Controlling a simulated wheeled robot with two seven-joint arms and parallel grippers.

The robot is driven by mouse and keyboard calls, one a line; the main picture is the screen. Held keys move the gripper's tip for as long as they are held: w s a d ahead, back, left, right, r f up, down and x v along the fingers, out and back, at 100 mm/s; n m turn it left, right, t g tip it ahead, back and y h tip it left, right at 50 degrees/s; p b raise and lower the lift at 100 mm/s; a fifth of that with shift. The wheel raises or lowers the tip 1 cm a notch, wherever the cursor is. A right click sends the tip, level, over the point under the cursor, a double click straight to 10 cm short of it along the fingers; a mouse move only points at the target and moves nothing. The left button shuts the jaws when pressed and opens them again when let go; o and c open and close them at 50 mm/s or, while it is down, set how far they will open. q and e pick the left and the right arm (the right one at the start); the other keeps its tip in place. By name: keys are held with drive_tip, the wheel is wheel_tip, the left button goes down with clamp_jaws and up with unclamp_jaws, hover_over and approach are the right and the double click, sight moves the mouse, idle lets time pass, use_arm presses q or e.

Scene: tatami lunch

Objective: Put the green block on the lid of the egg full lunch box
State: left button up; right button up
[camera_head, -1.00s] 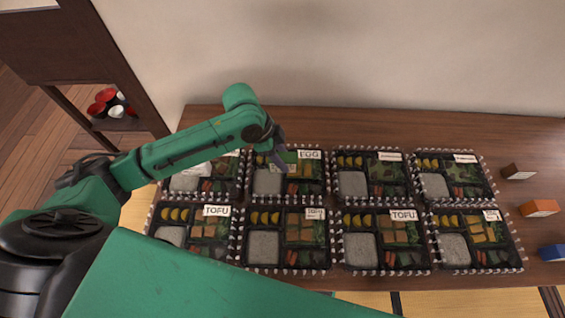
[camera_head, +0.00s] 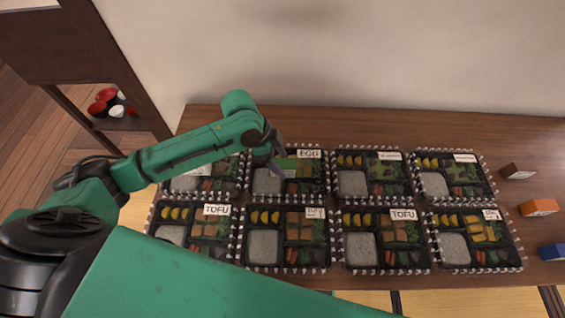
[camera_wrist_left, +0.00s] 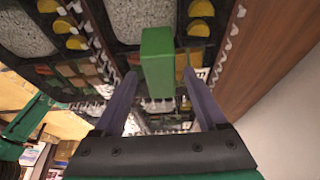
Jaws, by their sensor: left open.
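The egg full lunch box (camera_head: 325,176) is in the back row, second from the left, with an EGG label on its lid. The green block (camera_head: 288,165) is over its upper left part and seems to rest on the lid. In the left wrist view the green block (camera_wrist_left: 157,62) stands between the two fingers, with a gap on each side. My left gripper (camera_head: 279,160) is open around the block, low over the box; it also shows in the left wrist view (camera_wrist_left: 160,76). My right gripper is out of view.
Other lunch boxes fill two rows, among them a TOFU box (camera_head: 217,211) in front. Brown (camera_head: 518,171), orange (camera_head: 540,207) and blue (camera_head: 552,252) blocks lie at the right. The wall (camera_head: 350,60) rises behind the table.

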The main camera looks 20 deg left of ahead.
use_arm(q)
drive_tip(key=v, duration=1)
drive_tip(key=shift+r, duration=0.25)
drive_tip(key=shift+a, duration=0.1)
